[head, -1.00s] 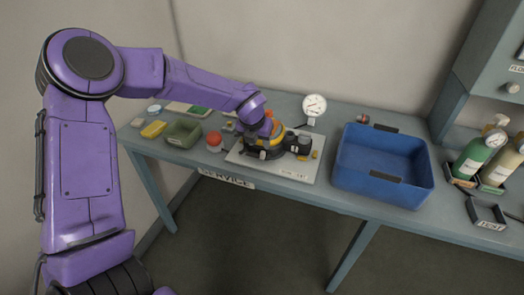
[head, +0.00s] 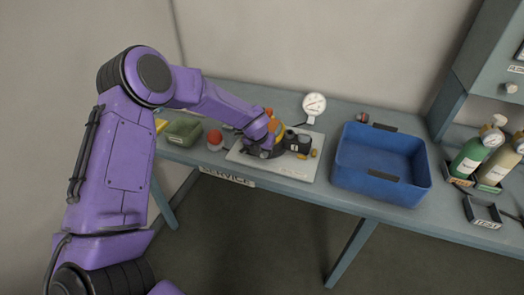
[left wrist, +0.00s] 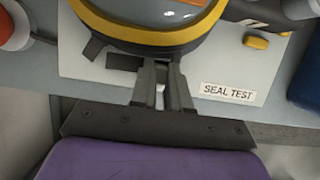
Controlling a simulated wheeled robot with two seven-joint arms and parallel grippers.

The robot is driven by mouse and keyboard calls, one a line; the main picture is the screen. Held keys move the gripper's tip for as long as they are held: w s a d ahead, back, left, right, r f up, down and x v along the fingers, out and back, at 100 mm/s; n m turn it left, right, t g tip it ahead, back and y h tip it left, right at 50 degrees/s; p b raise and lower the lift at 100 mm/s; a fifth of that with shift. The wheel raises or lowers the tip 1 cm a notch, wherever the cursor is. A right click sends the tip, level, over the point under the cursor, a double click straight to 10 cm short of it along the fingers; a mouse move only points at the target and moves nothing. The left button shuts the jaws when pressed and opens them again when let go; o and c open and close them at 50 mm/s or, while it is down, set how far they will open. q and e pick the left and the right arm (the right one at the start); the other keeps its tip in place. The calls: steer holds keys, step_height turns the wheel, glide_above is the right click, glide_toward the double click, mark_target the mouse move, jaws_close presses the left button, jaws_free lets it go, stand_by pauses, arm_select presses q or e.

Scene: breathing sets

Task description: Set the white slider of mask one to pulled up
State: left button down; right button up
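Mask one, with its yellow rim (left wrist: 150,38) and clear visor, lies on the white seal test plate (head: 305,173). Its yellow part (head: 278,127) shows just past my left arm in the head view, which hides much of it. My left gripper (left wrist: 160,72) is at the near edge of the mask, its fingertips close under the yellow rim. The fingers are close together with a narrow gap. Something whitish (left wrist: 160,97) shows in the gap; I cannot tell whether it is the white slider or the plate behind. My right gripper is in neither view.
A blue bin (head: 380,185) stands right of the plate. A gauge (head: 314,105) stands behind it. A red-topped jar (head: 215,140) and green tray (head: 183,133) are to the left. Bottles (head: 468,158) stand at the far right.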

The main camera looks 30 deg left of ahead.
arm_select(q)
steer(key=a, duration=0.2)
steer(key=shift+s+a, duration=0.35)
steer(key=shift+a, duration=0.05)
steer(key=shift+s+a, duration=0.1)
steer(key=shift+a, duration=0.25)
steer(key=c, duration=1.1)
jaws_free()
steer(key=shift+d+r, duration=0.1)
steer(key=shift+r, duration=0.1)
steer(key=b+v, duration=0.1)
steer(key=v, duration=0.9)
steer(key=shift+s+b, duration=0.1)
steer(key=shift+b, duration=0.25)
